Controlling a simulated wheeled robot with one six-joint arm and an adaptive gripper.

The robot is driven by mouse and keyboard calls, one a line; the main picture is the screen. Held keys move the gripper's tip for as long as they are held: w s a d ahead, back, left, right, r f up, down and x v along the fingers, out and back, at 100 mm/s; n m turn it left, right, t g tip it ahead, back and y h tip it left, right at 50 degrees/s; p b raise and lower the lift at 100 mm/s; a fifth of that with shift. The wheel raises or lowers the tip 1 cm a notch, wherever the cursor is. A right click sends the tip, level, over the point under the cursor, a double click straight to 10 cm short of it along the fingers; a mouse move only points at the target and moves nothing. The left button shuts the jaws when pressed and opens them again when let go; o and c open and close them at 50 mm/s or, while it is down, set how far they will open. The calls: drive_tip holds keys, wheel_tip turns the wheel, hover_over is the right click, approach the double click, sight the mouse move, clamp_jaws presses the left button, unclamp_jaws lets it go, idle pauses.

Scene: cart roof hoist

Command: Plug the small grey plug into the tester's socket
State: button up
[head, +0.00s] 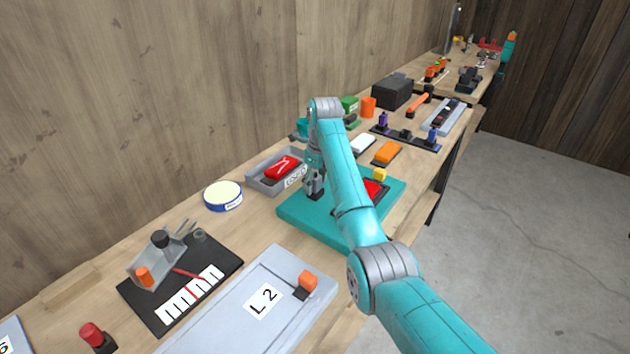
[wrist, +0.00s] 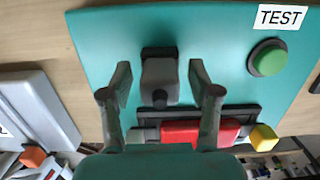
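The tester is a teal slab (head: 330,235); in the wrist view (wrist: 100,45) it carries a TEST label and a round green button (wrist: 268,60). The small grey plug (wrist: 160,76) sits over a dark block (wrist: 158,51) on the slab, which looks like the socket; how deep it sits cannot be told. My gripper (wrist: 160,82) has one finger on each side of the plug, with a visible gap on both sides. It is open and not touching the plug. In the head view my gripper (head: 315,190) points down over the slab, and the plug is hard to make out there.
A red piece (wrist: 182,132) in a black holder and a yellow cube (wrist: 264,138) are on the slab close to my fingers. A grey tray with a red object (head: 283,167) stands behind the slab. A grey panel marked L 2 (head: 225,310) lies in front.

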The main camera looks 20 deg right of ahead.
sight(316, 176)
drive_tip(key=shift+s+d+r, duration=0.1)
drive_tip(key=shift+s+r, duration=0.05)
drive_tip(key=shift+r, duration=1.1)
drive_tip(key=shift+s+d+r, duration=0.1)
drive_tip(key=shift+r, duration=1.1)
drive_tip(key=shift+s+d+r, duration=0.1)
drive_tip(key=shift+s+r, duration=0.05)
drive_tip(key=shift+r, duration=1.1)
